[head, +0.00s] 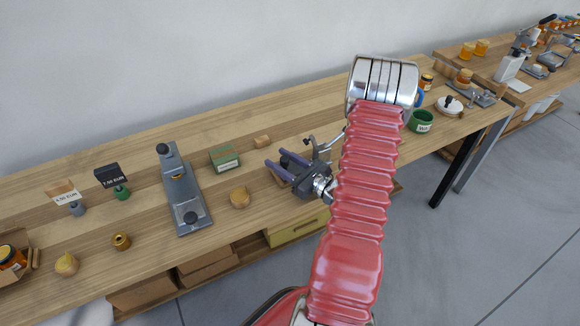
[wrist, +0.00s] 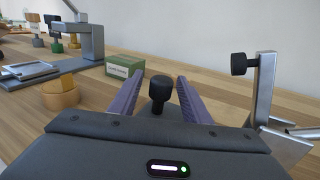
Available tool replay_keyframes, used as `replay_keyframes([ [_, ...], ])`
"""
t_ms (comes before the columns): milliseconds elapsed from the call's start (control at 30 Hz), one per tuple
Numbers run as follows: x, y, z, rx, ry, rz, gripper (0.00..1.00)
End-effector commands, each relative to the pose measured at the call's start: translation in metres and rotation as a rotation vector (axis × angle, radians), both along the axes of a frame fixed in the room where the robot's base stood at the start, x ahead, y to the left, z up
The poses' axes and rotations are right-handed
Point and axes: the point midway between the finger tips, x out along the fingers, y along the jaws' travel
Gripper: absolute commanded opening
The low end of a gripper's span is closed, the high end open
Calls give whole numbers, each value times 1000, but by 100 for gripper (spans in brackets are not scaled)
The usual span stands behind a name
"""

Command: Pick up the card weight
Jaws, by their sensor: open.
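My gripper (head: 277,160) is open, with two purple fingers, over the middle of the wooden counter. In the wrist view, its fingers (wrist: 158,88) point forward over the counter. Between them is a black knob (wrist: 158,89) on a grey tapering base; I cannot tell whether this is the card weight or whether the fingers touch it. In the head view that spot is largely hidden by my gripper. A small wooden block (head: 262,141) lies just behind the fingers, apart from them.
A green box (head: 225,159) also shows in the wrist view (wrist: 125,66). A round wooden piece (head: 239,197) and a grey stand (head: 184,193) are to the left. A green cup (head: 420,121) is right of my arm.

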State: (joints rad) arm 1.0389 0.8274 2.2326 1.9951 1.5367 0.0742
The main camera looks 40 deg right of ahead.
Motion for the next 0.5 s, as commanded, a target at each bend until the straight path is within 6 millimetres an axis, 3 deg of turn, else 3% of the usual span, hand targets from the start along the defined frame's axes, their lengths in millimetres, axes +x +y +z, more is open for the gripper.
replay_keyframes([
  [200,18,2,0,-1,0,1,44],
  [500,18,2,0,0,0,0,44],
])
